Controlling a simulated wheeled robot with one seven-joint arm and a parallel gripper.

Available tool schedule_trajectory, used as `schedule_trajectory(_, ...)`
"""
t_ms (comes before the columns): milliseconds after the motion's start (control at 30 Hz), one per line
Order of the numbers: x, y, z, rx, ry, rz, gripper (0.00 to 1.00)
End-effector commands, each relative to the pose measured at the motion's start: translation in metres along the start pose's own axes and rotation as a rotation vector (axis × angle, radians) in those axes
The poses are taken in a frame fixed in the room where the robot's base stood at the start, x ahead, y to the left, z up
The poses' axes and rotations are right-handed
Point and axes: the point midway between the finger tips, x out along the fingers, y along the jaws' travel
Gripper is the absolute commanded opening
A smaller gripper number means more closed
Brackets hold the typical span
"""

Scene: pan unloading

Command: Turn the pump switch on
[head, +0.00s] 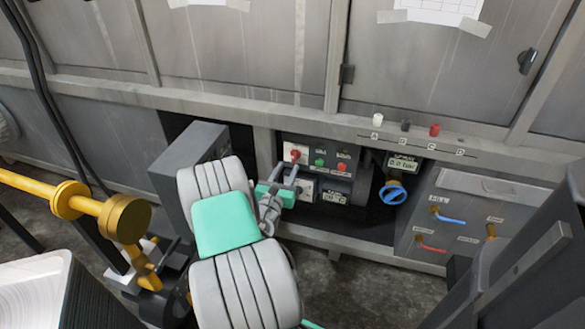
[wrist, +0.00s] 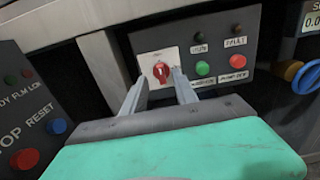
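The pump panel carries a red rotary switch (wrist: 161,72) on a white plate, at the left of the panel in the wrist view. The same red switch (head: 295,154) shows in the head view, just above and beyond my fingers. My gripper (wrist: 160,76) is open, with its two fingers apart and pointing at the panel. The switch shows between the fingertips in the wrist view. I cannot tell whether either finger touches it. In the head view my gripper (head: 291,172) is at the panel's lower left, partly hidden by its own body.
Right of the switch are a green button (wrist: 203,68) and a red button (wrist: 237,61). A grey box with red and blue buttons (wrist: 26,158) stands close on the left. A blue valve wheel (head: 393,193) is to the right. A yellow pipe (head: 60,196) runs at the far left.

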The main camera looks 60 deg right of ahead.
Motion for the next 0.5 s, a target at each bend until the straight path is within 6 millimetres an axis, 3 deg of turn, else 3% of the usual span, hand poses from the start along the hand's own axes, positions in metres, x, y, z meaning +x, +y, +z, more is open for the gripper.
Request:
schedule_trajectory(300,0.058,-0.001,0.002,0.008,0.000,-0.004,0.35)
schedule_trajectory(500,0.067,0.000,0.003,0.008,0.000,0.000,0.35)
